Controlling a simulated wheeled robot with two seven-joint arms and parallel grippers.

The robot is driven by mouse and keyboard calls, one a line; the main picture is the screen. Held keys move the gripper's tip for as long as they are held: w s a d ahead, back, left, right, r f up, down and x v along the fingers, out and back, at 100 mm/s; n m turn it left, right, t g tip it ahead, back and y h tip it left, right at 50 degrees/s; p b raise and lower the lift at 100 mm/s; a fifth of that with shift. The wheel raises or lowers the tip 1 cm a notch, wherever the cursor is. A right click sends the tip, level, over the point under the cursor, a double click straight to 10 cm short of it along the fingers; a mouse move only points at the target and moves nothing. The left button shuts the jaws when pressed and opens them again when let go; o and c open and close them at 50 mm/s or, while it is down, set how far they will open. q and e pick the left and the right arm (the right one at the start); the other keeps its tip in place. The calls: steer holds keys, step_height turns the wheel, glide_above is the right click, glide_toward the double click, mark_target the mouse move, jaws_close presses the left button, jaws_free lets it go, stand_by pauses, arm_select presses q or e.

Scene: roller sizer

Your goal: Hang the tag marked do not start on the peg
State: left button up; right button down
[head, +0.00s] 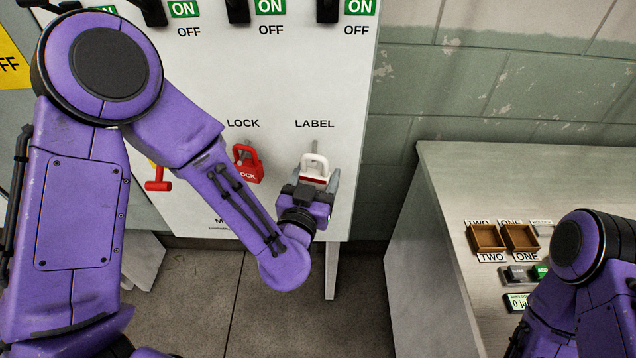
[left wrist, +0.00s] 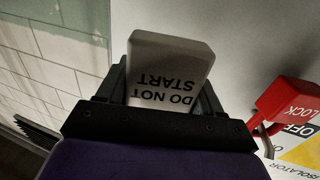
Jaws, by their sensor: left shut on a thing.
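The white tag (head: 314,164) with a red band is upright in front of the panel, below the word LABEL. In the left wrist view the tag (left wrist: 170,62) shows DO NOT START upside down. My left gripper (head: 316,183) is shut on the tag's lower part. A thin grey peg (head: 314,145) shows just above the tag, under LABEL. I cannot tell whether the tag's hole is around the peg or only in front of it. My right arm shows at the lower right; its gripper is out of view.
A red padlock (head: 247,165) hangs under LOCK, just left of the tag. A red handle (head: 158,185) is farther left. Switches line the panel top (head: 325,10). A bench (head: 440,190) with brown trays (head: 487,238) stands right, past a gap of open floor.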

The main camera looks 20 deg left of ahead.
arm_select(q)
steer(key=shift+w+a+r, duration=0.1)
steer(key=shift+w+a, duration=0.1)
steer(key=shift+w, duration=0.45)
steer(key=shift+w+a+r, duration=0.1)
steer(key=shift+w+a, duration=0.1)
steer(key=shift+w, duration=0.4)
steer(key=shift+a+f, duration=0.1)
steer(key=shift+f, duration=0.15)
arm_select(e)
steer(key=shift+s, duration=0.45)
steer(key=shift+f, duration=0.1)
steer(key=shift+s+d, duration=0.1)
steer(key=shift+s, duration=0.05)
